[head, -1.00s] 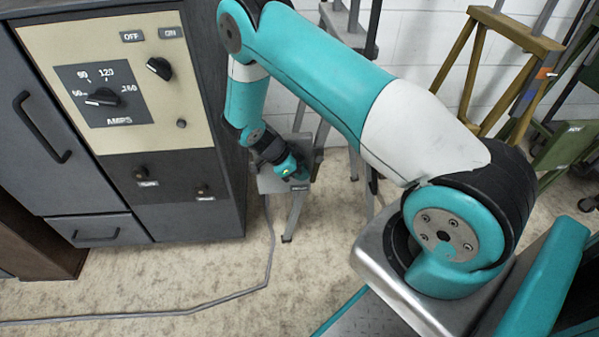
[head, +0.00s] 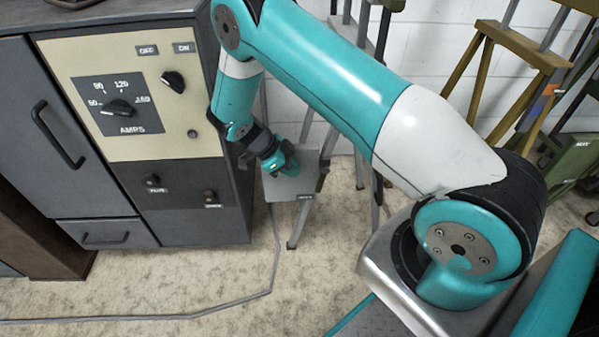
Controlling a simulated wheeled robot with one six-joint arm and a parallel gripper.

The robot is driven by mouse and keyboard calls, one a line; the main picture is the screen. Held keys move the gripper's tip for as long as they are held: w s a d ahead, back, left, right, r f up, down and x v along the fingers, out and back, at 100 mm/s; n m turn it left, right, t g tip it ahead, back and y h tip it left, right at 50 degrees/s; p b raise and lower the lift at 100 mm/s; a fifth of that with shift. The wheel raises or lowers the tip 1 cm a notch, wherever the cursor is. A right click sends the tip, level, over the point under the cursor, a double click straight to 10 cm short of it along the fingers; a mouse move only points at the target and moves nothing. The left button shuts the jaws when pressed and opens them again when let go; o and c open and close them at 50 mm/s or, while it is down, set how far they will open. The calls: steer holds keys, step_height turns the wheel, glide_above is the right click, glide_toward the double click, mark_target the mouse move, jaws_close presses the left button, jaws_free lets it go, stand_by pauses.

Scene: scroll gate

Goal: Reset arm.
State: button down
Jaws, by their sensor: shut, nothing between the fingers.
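My arm (head: 345,80) reaches from its base at the lower right across the upper middle of the head view, and its forearm hangs down beside the cabinet. My gripper (head: 289,169) is at the end of it, small and partly hidden by the wrist. It is shut and empty, pointing down to the right. In the picture it overlaps the small grey metal plate of a stand (head: 300,187); I cannot tell whether it touches it.
A grey welding machine (head: 185,225) with a cream panel, AMPS knob (head: 120,107) and switch knob (head: 173,82) stands close left of my forearm. A grey cable (head: 225,304) lies on the floor. Yellow trestles (head: 525,45) stand at the right. The front floor is mostly clear.

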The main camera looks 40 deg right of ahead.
stand_by(0.5)
steer(key=s+a+r+n+t+y, duration=0.1)
steer(key=s+r+n+t+y, duration=0.1)
steer(key=r+n, duration=0.55)
steer(key=s+a+r+n+t+y, duration=0.1)
steer(key=s+r+n+t, duration=0.1)
steer(key=r+n, duration=0.5)
steer(key=s+a+r+n+y+p, duration=0.2)
steer(key=s+a+r+n+y, duration=0.5)
steer(key=s+a+r+n, duration=1.2)
step_height(320, 180, up, 29)
steer(key=d+m+p, duration=0.1)
steer(key=p, duration=2.8)
steer(key=shift+s+m, duration=0.35)
steer(key=shift+s, duration=0.05)
